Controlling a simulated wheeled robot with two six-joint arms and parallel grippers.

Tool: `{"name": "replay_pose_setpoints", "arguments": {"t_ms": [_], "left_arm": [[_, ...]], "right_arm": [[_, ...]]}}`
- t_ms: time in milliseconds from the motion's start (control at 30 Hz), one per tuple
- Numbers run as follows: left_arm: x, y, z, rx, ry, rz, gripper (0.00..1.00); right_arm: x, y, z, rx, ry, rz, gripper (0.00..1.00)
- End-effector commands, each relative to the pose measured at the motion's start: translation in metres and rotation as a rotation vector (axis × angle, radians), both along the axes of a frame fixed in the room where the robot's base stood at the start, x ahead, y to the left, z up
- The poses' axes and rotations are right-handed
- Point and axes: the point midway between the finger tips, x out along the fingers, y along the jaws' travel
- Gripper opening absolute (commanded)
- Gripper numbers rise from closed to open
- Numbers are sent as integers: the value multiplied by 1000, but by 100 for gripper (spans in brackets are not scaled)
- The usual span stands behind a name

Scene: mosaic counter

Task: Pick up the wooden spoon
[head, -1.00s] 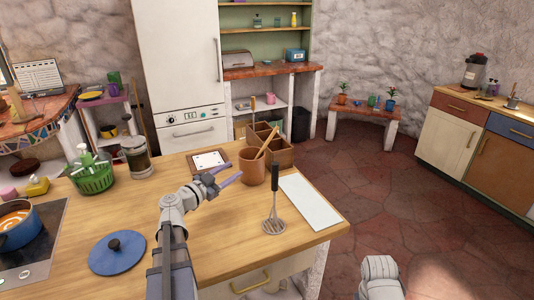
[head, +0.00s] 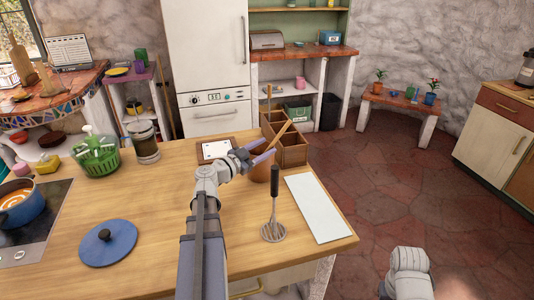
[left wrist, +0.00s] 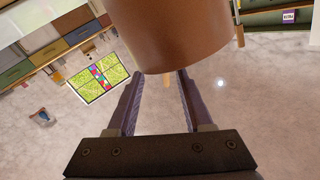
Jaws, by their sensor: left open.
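The wooden spoon (head: 281,134) stands tilted in a brown pot (head: 262,173) on the wooden counter, its upper part leaning right above the rim. My left gripper (head: 267,150) is open and empty at the pot's upper left, with its fingers pointing towards the spoon and partly covering the pot. In the left wrist view the pot (left wrist: 195,35) fills the top, just beyond the open fingers (left wrist: 158,88). A small tan piece (left wrist: 168,79), perhaps the spoon, shows between them below the pot's edge. My right gripper is not visible.
A masher (head: 273,220) with a black handle stands in front of the pot. A white board (head: 318,208) lies to its right. A wooden divided box (head: 291,150) is behind. A blue lid (head: 108,244) lies front left.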

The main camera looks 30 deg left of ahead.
Motion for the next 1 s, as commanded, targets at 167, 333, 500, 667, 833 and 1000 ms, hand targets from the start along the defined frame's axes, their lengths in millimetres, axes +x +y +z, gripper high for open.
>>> {"name": "replay_pose_setpoints", "arguments": {"t_ms": [167,333,500,667,833,1000], "left_arm": [[20,-3,1,0,0,-2,51],[23,-4,1,0,0,0,51],[36,-4,6,0,0,-2,51],[59,-5,11,0,0,-3,51],[75,-10,9,0,0,-1,51],[74,-10,9,0,0,0,51]], "right_arm": [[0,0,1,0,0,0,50],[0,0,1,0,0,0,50],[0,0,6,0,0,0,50],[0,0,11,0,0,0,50],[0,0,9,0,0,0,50],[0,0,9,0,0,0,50]]}}
